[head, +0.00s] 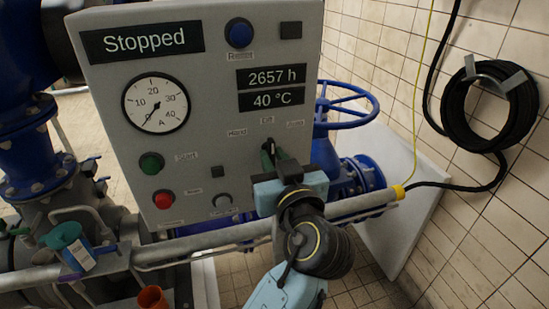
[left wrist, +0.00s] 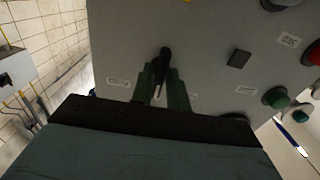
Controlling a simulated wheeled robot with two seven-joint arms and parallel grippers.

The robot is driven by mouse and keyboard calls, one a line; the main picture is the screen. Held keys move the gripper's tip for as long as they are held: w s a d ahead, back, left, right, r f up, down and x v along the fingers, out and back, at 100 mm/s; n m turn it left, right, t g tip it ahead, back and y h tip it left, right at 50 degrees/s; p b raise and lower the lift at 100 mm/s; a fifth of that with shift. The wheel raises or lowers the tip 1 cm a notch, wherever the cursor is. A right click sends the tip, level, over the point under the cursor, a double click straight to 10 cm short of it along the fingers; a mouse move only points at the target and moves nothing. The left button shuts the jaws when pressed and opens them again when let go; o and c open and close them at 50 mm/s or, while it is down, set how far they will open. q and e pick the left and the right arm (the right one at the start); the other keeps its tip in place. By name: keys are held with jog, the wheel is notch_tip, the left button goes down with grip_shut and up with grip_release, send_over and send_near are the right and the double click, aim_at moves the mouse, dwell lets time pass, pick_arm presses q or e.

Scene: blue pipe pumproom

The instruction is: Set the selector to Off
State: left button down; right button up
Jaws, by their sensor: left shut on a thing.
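The selector is a black lever knob on the grey control panel, with the labels Hand, Off and Auto around its upper side. In the head view its top shows (head: 269,144) below the Off label. My left gripper (head: 272,157) comes from below with its green fingers around the knob. In the left wrist view the selector (left wrist: 163,63) sits between the two green fingers (left wrist: 161,88), which are shut on it. A white mark on the knob points roughly towards the Off side, slightly tilted; its exact setting is hard to tell. My right gripper is out of view.
The panel display (head: 143,42) reads Stopped. A pipe (head: 215,240) crosses below the panel. A blue handwheel (head: 345,105) stands close right.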

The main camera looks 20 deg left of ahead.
aim_at(267, 98)
pick_arm(q)
jog(key=c, duration=1.5)
grip_release()
jog(key=shift+r, duration=0.1)
notch_tip(267, 98, up, 10)
jog(key=p, duration=0.6)
